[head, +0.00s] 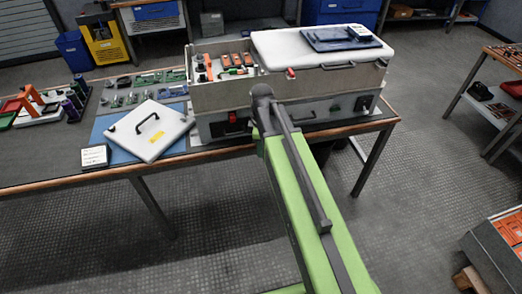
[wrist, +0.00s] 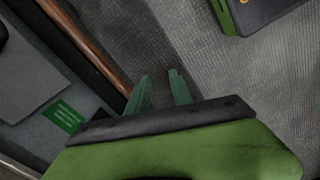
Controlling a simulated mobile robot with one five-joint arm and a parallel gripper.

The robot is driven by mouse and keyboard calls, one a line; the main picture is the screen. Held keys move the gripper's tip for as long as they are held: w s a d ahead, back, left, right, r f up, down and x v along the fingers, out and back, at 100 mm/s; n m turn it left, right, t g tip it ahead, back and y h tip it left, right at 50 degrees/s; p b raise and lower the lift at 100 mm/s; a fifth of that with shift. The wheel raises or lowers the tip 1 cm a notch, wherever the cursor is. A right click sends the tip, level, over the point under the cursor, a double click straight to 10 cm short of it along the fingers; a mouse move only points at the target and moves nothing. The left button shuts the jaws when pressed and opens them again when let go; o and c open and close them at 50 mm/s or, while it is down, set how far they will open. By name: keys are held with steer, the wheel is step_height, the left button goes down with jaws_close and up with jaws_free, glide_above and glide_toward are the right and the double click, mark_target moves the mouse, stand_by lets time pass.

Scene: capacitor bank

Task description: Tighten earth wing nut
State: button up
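The capacitor bank (head: 230,97) is a long beige and grey cabinet on the workbench. Its left compartment is open and shows orange parts and a red-topped one. A white cover (head: 275,48) lies over its right part. I cannot make out the earth wing nut in either view. My gripper (wrist: 160,76) shows in the wrist view with its two green fingers apart and nothing between them. It is over the floor beside the bench's wooden edge (wrist: 88,42). In the head view my arm reaches up to the cabinet's front and hides part of it; the fingers are hidden there.
A white panel with a black handle (head: 165,135) lies on a blue mat left of the cabinet. A small box (head: 95,156) sits near the bench's front edge. A dark blue tray (head: 328,39) rests on the white cover.

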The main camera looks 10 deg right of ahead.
steer(key=s+m, duration=0.8)
steer(key=m, duration=0.5)
steer(key=shift+a+m, duration=0.4)
